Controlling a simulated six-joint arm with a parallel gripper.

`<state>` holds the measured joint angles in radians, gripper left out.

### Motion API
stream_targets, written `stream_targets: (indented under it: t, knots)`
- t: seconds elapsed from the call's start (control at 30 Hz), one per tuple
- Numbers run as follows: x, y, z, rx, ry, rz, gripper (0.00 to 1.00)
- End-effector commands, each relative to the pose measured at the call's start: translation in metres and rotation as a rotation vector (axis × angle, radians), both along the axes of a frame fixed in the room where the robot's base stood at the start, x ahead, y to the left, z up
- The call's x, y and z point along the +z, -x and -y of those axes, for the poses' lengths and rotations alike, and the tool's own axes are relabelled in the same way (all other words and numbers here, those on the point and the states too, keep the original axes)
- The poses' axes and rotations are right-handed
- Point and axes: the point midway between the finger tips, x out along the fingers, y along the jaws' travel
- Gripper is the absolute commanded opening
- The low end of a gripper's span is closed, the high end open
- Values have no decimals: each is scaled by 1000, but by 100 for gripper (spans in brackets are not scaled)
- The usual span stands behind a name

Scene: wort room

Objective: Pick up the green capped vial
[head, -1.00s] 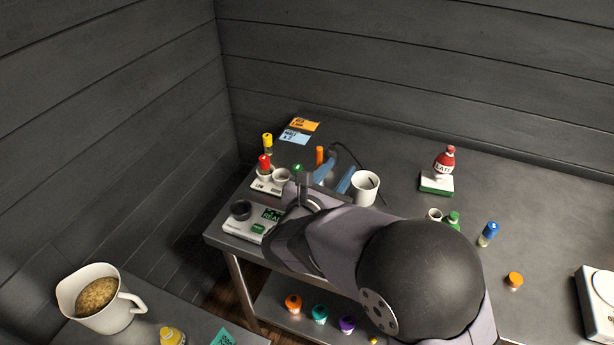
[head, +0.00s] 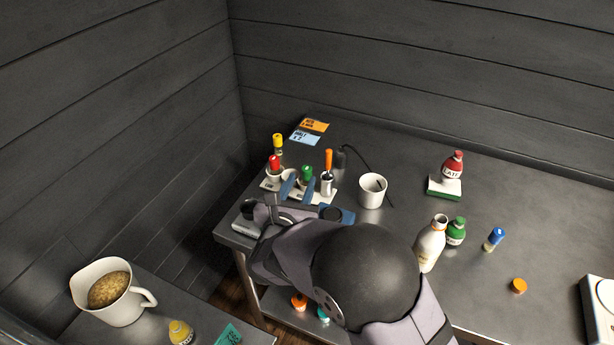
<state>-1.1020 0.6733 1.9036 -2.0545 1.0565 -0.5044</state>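The green capped vial (head: 306,173) stands in a white rack (head: 325,195) at the back left of the bench; only its green cap and a little below it show clearly. My gripper (head: 298,188) is low in front of it, its two blue fingers apart with a gap between them. The right finger overlaps the vial's lower part in the picture. I cannot tell whether the vial is between the fingers or just behind them.
Red capped (head: 275,162) and yellow capped (head: 278,141) vials stand to the left. An orange-topped item (head: 328,160) stands close on the right, with a white mug (head: 372,190) beyond. A white bottle (head: 431,243) and green bottle (head: 456,232) stand further right.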

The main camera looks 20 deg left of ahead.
Motion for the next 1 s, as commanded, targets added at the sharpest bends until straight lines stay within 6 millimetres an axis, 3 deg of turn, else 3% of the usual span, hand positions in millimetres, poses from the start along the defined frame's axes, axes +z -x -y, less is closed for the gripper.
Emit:
stream_targets:
  t: [0.4,0.7,0.83,1.0]
  knots:
    - [-8,-43,-8,-2,0,0,31]
    - [-10,-45,-9,0,0,0,31]
    - [-9,-45,-9,0,0,0,0]
    - [-9,-45,-9,0,0,1,0]
